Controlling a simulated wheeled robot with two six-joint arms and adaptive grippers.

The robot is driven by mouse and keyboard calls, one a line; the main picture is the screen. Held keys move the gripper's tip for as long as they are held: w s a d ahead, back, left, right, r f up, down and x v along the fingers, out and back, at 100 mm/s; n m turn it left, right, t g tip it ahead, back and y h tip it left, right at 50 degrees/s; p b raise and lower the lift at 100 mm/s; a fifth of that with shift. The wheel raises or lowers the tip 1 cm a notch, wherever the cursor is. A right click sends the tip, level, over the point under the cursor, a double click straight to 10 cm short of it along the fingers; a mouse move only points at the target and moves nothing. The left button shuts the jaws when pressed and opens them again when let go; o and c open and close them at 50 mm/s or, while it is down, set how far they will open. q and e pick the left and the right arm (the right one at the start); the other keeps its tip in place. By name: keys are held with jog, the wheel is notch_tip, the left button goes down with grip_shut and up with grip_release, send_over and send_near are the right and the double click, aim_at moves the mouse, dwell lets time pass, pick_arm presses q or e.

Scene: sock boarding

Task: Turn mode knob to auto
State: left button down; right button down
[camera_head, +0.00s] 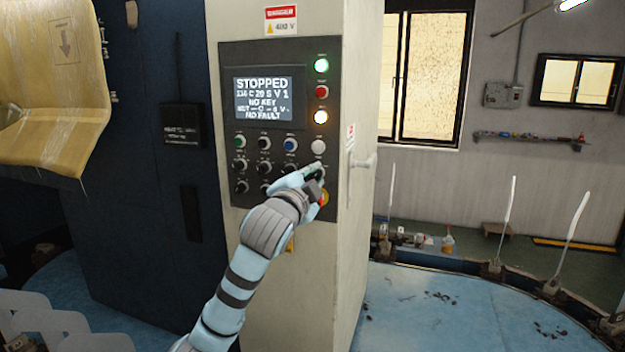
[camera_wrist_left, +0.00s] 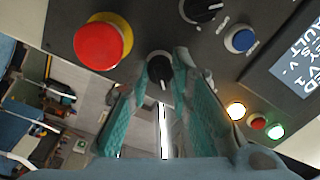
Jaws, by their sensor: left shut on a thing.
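The mode knob (camera_wrist_left: 158,68), a small black rotary knob with a white pointer line, sits between my left fingertips in the left wrist view. Its label is not readable. My left gripper (camera_wrist_left: 166,68) is shut on it, with a teal finger pad on each side. In the head view my left gripper (camera_head: 314,172) reaches the lower right of the dark control panel (camera_head: 228,60) and hides the knob. The panel's screen (camera_head: 263,97) reads STOPPED, NO KEY and NO FAULT. My right gripper is not in view.
A red emergency button with a yellow collar (camera_wrist_left: 98,42) is close beside my fingers. Another black knob (camera_wrist_left: 201,8) and a blue button (camera_wrist_left: 239,40) are nearby. Green, red and amber lamps (camera_head: 321,117) line the panel's right side.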

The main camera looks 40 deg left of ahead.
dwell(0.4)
pick_arm(q)
jog(key=c, duration=1.4)
grip_release()
jog(key=shift+a, duration=0.1)
jog(key=shift+c, duration=0.2)
jog(key=v, duration=0.7)
jog(key=shift+s, duration=0.3)
jog(key=shift+w, duration=0.15)
